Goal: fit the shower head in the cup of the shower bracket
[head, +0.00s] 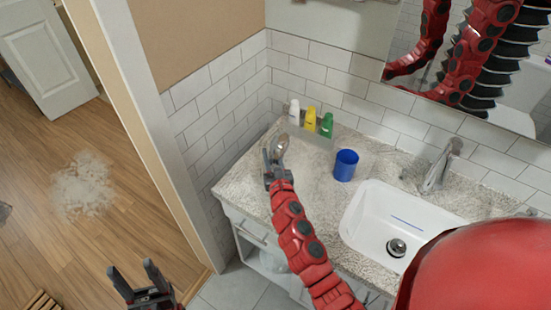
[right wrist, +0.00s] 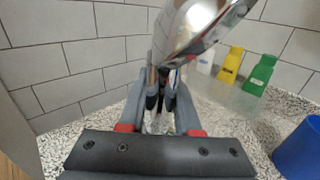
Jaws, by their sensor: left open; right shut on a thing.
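The shower head (head: 279,148) is shiny metal. My right gripper (head: 272,168) is shut on it, above the left end of the counter. In the right wrist view the shower head (right wrist: 200,30) rises large and tilted from between the fingers (right wrist: 165,95) and leans to the right. My left gripper (head: 142,283) is open and empty at the bottom left, above the floor. I cannot make out the shower bracket in either view.
White, yellow (head: 310,118) and green (head: 327,124) bottles stand at the counter's (head: 245,183) back. A blue cup (head: 345,165) stands right of my right gripper. A white sink (head: 372,212) with a faucet (head: 440,165) lies further right. Tiled walls (head: 215,100) close off the corner.

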